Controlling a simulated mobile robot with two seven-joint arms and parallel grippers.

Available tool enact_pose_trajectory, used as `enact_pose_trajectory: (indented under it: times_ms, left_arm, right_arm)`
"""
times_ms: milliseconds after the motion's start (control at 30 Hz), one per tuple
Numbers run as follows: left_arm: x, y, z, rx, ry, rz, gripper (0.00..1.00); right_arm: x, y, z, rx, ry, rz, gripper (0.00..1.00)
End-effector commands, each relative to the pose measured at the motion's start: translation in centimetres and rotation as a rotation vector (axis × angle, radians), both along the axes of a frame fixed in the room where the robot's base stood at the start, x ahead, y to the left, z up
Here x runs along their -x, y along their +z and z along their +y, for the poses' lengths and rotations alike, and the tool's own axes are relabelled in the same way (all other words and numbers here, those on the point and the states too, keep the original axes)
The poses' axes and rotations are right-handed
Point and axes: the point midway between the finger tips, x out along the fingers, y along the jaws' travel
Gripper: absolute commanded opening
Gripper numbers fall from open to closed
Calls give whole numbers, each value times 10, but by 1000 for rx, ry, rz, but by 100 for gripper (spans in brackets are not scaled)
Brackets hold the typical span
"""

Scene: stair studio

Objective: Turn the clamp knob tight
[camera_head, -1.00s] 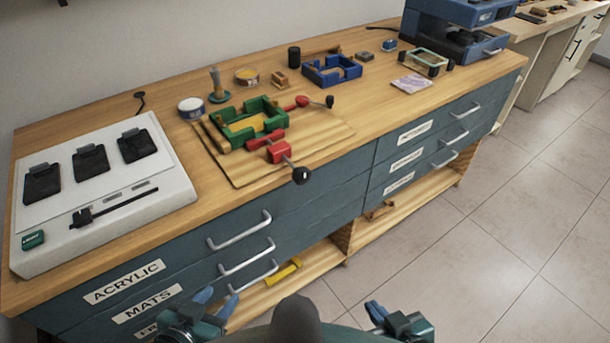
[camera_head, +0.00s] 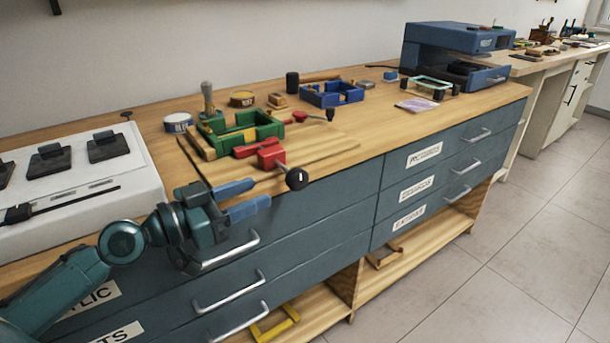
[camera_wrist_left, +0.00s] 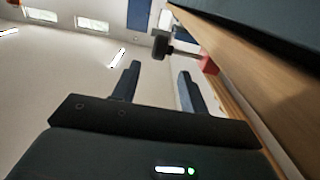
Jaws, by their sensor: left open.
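The clamp is a red block (camera_head: 270,153) at the front of a wooden board (camera_head: 320,157), with a rod ending in a round black knob (camera_head: 297,178) that sticks out past the bench's front edge. A second black knob (camera_head: 330,114) on a red piece is at the back right of the green frame (camera_head: 242,127). My left gripper (camera_head: 243,198) is open and empty in front of the drawers, left of the front knob and apart from it. In the left wrist view the black knob (camera_wrist_left: 161,46) shows beyond the blue fingers (camera_wrist_left: 157,85). My right gripper is out of view.
A white press-like panel (camera_head: 80,185) with black pads lies left of the board. A blue tray (camera_head: 332,94), tins and a blue machine (camera_head: 455,55) stand farther back. Drawer handles (camera_head: 230,255) jut out below the bench edge. The floor at right is clear.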

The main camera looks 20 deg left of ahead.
Motion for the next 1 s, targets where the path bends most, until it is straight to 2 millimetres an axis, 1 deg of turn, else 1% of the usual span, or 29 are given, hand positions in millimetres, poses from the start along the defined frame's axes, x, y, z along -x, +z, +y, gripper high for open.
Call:
enact_pose_trajectory:
  times_ms: [33, 167, 300, 500, 600, 800, 1000]
  left_arm:
    - [-6, 6, -4, 2, 0, -3, 44]
    - [-23, 7, -18, 6, 1, -3, 44]
    - [-45, 7, -35, 7, 0, -2, 44]
    - [-74, 4, -59, 3, -2, -1, 44]
    - [-84, 2, -66, 3, 0, 0, 44]
    - [-92, 0, -73, 0, -2, 1, 44]
    - [-93, 0, -73, -1, -2, 2, 44]
  right_arm:
    - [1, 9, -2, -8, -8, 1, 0]
    - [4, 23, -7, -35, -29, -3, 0]
    - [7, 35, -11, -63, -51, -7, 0]
    - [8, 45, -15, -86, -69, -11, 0]
    - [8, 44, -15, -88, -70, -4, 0]
    - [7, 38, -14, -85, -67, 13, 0]
    - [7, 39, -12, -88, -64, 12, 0]
